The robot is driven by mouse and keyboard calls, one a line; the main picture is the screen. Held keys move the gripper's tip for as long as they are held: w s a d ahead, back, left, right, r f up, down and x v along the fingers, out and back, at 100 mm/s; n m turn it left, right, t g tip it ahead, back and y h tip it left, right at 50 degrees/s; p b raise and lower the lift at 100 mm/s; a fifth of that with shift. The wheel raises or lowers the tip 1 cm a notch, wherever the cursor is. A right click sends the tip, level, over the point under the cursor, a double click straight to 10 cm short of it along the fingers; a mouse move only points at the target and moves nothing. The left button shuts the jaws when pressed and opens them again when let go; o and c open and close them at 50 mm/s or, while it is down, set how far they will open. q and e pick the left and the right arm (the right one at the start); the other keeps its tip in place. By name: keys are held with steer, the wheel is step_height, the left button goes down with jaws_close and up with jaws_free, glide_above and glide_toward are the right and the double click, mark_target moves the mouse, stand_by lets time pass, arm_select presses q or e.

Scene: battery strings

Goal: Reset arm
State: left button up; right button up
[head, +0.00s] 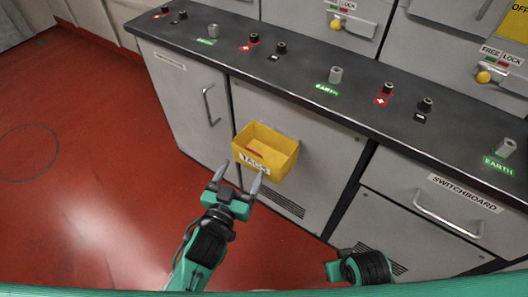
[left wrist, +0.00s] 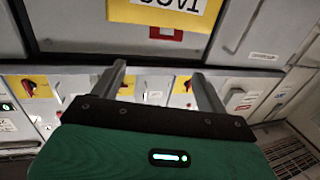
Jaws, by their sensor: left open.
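My left gripper (head: 238,182) is open and empty in the head view, just in front of and below the yellow tags box (head: 270,150). Its two fingers point up towards the cabinet. In the left wrist view the left gripper (left wrist: 161,75) shows two fingers spread apart with nothing between them. My right arm shows only in part at the bottom of the head view; its gripper's fingers cannot be seen.
A grey switchboard cabinet (head: 285,105) with a dark top (head: 305,65) stands in front of me. Red, black and grey terminals sit on the top, with green EARTH labels. Drawer handles (head: 448,222) stick out. Red floor (head: 70,170) lies open on the left.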

arm_select(q)
steer(key=shift+s+a, duration=0.15)
steer(key=shift+s, duration=0.15)
arm_select(e)
steer(key=shift+w+r, duration=0.1)
steer(key=shift+r, duration=0.15)
